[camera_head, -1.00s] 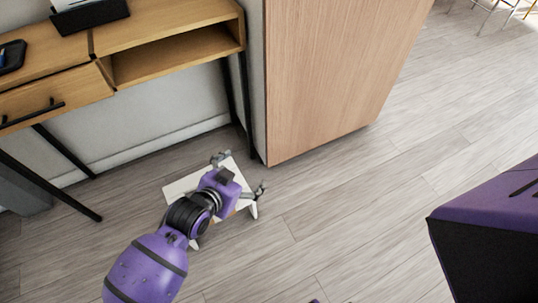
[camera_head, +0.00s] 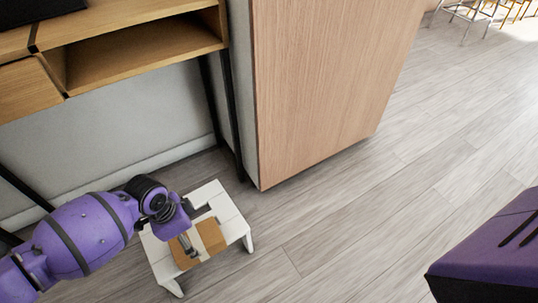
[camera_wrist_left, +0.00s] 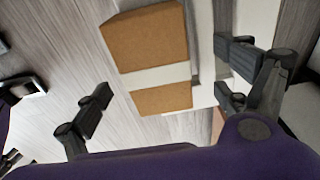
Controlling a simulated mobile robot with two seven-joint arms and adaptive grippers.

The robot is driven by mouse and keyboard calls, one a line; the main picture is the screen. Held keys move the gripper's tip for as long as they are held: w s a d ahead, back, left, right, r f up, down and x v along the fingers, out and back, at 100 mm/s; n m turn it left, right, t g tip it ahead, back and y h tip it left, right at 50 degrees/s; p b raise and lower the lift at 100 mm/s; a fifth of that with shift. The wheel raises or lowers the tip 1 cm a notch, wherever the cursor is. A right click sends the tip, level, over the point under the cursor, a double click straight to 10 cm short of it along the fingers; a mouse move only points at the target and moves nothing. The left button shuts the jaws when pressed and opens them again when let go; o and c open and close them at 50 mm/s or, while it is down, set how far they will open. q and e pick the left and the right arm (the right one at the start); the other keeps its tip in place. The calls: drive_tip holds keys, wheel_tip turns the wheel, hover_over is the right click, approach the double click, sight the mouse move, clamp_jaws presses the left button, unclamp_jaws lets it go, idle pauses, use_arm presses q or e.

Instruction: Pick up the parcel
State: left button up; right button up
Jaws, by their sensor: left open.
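The parcel is a brown box with a pale band across it. It lies on a low white stool (camera_head: 228,212); in the head view I see the parcel's brown top (camera_head: 211,236) partly behind my left gripper (camera_head: 193,229). The left wrist view shows the parcel (camera_wrist_left: 147,40) ahead of the open left gripper (camera_wrist_left: 165,92), lying between the lines of the two fingers. The fingers are apart and hold nothing. Whether either finger touches the parcel I cannot tell. My right gripper is not in view.
A wooden desk (camera_head: 140,55) with an open shelf and dark metal legs stands at the upper left. A tall wood-faced cabinet (camera_head: 320,90) stands just behind the stool. The floor (camera_head: 400,200) to the right is clear. Metal-legged chairs (camera_head: 480,15) are far off.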

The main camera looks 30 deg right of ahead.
sight(194, 239)
use_arm(q)
drive_tip(key=f+b, duration=0.1)
drive_tip(key=f, duration=0.1)
drive_tip(key=f+b, duration=0.1)
drive_tip(key=f, duration=0.1)
drive_tip(key=d+f+b, duration=0.1)
drive_tip(key=f, duration=0.1)
drive_tip(key=shift+s+f, duration=0.15)
drive_tip(key=shift+s, duration=0.2)
drive_tip(key=shift+c, duration=0.3)
drive_tip(key=shift+d, duration=0.1)
drive_tip(key=c, duration=1.4)
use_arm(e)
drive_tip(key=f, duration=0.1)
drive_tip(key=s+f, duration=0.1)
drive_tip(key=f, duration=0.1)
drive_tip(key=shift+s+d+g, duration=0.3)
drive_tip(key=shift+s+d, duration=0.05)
